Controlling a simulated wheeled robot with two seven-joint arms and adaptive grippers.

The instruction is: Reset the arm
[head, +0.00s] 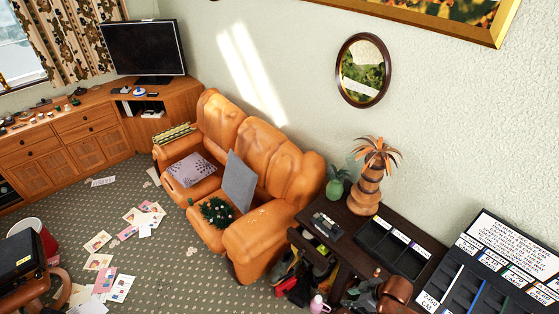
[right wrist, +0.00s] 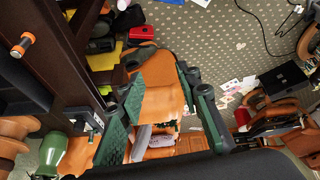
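My right gripper (right wrist: 166,84) is open in the right wrist view. Its two dark green fingers stand apart, with no object held between them. The orange sofa and papers show beyond the gap. My left gripper is in neither view.
The side table holds a palm ornament (head: 369,178), a green pineapple-shaped object (head: 335,188) and a black tray (head: 393,247). An orange sofa (head: 262,232) stands beside it. Papers (head: 140,218) litter the floor. A television (head: 143,48) stands on the far cabinet.

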